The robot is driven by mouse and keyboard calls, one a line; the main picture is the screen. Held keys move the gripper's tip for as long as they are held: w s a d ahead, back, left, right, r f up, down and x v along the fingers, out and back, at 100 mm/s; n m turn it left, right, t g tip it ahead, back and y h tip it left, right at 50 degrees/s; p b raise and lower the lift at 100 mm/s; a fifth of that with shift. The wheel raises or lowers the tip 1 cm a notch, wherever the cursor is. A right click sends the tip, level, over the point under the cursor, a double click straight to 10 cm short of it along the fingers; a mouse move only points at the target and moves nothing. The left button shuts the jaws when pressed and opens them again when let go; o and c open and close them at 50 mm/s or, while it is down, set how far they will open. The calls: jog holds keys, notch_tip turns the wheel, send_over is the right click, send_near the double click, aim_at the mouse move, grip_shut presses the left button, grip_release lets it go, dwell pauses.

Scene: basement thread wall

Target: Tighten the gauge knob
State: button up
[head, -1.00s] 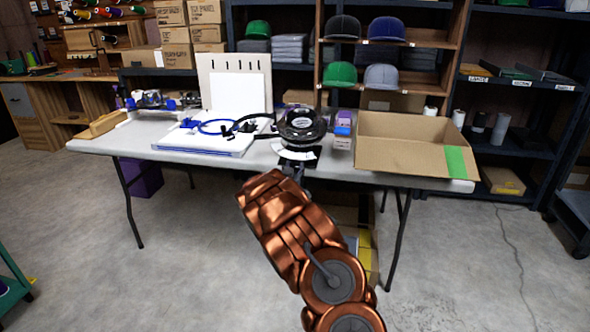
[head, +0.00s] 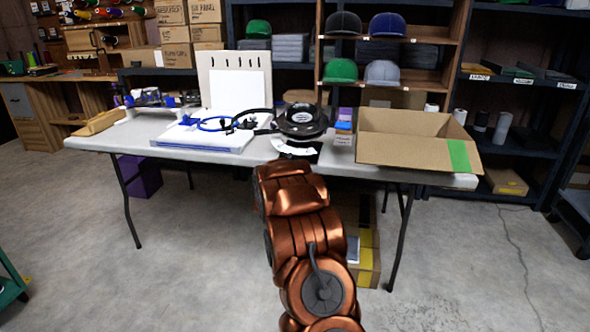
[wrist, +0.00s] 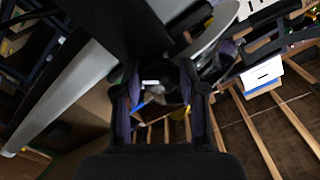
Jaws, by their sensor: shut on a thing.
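A round black device (head: 302,118) with a pale disc on top stands at the front of the table. A white curved plate (head: 294,148) sticks out toward me at its front edge. In the wrist view, my gripper (wrist: 165,92) has its two dark fingers closed on a small dark round part, which I take for the gauge knob (wrist: 160,76). The knob is mostly hidden by the fingers, and its markings cannot be read. In the head view, my arm's end reaches the table's front edge just below the device, and the fingers are hidden there.
An open cardboard box (head: 405,146) stands to the right on the table (head: 115,141). A blue-and-white board (head: 205,138) with a blue hoop lies to the left. Open floor lies left of my arm.

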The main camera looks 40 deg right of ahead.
jog(key=m+b, duration=0.9)
jog(key=m, duration=0.1)
jog(key=shift+b, duration=0.3)
jog(key=shift+m, duration=0.3)
jog(key=o, duration=1.2)
jog(key=shift+c, duration=0.2)
jog(key=v, duration=1.2)
jog(key=shift+w+r, duration=0.1)
